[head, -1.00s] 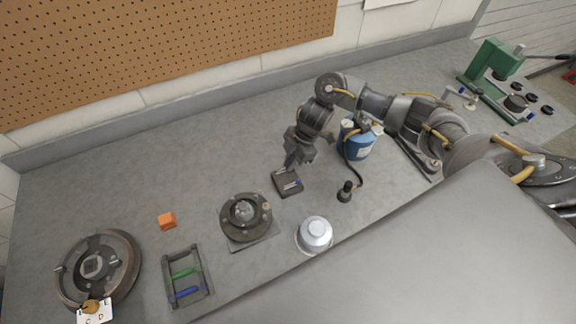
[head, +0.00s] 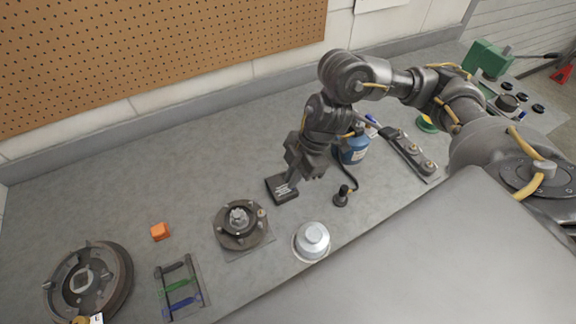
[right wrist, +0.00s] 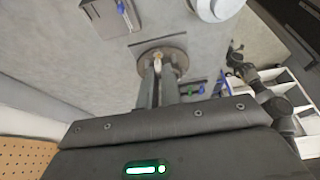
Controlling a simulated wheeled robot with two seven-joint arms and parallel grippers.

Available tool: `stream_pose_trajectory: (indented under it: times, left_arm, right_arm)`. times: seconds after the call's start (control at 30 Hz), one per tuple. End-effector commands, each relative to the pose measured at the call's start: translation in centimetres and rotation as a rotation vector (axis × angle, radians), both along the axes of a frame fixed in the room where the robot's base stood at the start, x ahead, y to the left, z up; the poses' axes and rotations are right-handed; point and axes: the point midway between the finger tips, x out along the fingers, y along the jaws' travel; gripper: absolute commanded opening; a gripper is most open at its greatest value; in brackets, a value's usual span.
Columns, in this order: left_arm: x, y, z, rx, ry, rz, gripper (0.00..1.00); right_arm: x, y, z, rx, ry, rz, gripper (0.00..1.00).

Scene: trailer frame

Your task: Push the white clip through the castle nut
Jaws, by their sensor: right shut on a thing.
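My right gripper (head: 287,178) points down over the dark tray (head: 274,184) in the head view. In the right wrist view its two fingers (right wrist: 158,75) are close together on a small pale piece (right wrist: 157,67), which looks like the white clip. The hub (right wrist: 176,50) lies beyond the fingertips there, and I cannot tell any contact. In the head view the round hub (head: 222,228) stands left of the gripper, with the grey castle nut (head: 239,216) at its middle.
A silver cap (head: 313,238), a dark bottle with a hose (head: 342,195) and a blue can (head: 352,150) stand to the right. An orange block (head: 159,231), a tool rack (head: 183,288) and a drum (head: 118,285) are left. The bench behind the hub is clear.

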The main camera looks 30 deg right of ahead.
Motion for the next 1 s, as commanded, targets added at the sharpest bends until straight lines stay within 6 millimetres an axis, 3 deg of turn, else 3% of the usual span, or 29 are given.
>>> stream_pose_trajectory:
  times: [0.3, 0.57, 1.0]
  left_arm:
    - [0.0, 0.0, -0.1, 0.000, 0.000, 0.000, 0.46]
    - [0.0, 0.0, 0.1, 0.000, 0.000, 0.000, 0.46]
    - [0.0, 0.0, 2.4, 0.000, 0.000, 0.000, 0.46]
  right_arm:
    - [-2.8, 0.9, 1.3, 0.000, 0.000, 0.001, 0.00]
    - [-3.0, 1.0, 1.6, 0.000, 0.000, -0.001, 0.00]
    - [-3.0, 1.0, 3.5, 0.000, -0.001, -0.001, 0.00]
